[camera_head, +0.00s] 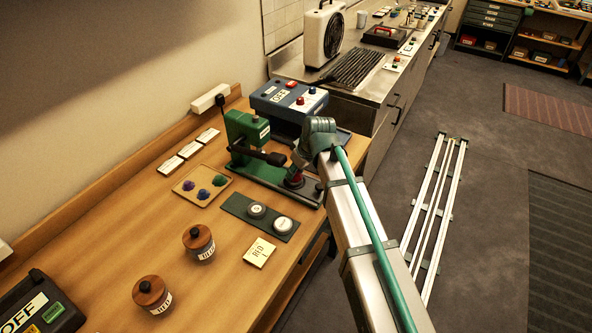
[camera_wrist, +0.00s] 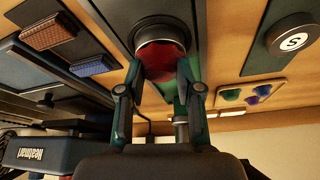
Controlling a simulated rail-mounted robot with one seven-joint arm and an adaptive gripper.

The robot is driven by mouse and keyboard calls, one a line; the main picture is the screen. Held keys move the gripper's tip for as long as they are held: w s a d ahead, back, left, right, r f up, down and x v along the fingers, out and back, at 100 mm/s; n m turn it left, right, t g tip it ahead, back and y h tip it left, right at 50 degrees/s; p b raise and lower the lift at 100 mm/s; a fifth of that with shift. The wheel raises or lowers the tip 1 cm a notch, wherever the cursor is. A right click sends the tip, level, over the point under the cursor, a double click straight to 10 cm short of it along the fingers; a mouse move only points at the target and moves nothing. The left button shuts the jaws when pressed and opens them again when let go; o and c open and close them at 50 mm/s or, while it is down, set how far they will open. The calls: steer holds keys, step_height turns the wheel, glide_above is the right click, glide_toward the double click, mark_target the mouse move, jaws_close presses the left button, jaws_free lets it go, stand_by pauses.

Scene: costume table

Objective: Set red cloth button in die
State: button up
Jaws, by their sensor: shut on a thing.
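The red cloth button (camera_wrist: 164,62) is between my fingertips in the wrist view. In the head view it is a red spot (camera_head: 294,177) at the front of the green press (camera_head: 247,136). My gripper (camera_wrist: 160,72) is shut on it. The die (camera_wrist: 160,30) is a dark round cup with a metal rim. The button overlaps its opening in the wrist view; I cannot tell how deep it sits. In the head view my arm partly hides the die and the gripper.
A tray (camera_head: 183,194) with green, blue and purple buttons lies left of the press. A dark plate (camera_head: 238,207) with two round discs is in front. A blue machine (camera_head: 285,98) is close behind the press.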

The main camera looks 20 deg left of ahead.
steer(key=shift+f, duration=0.35)
steer(key=o, duration=0.7)
steer(key=shift+r, duration=0.1)
steer(key=p+v, duration=0.5)
steer(key=v, duration=0.6)
steer(key=shift+p, duration=0.3)
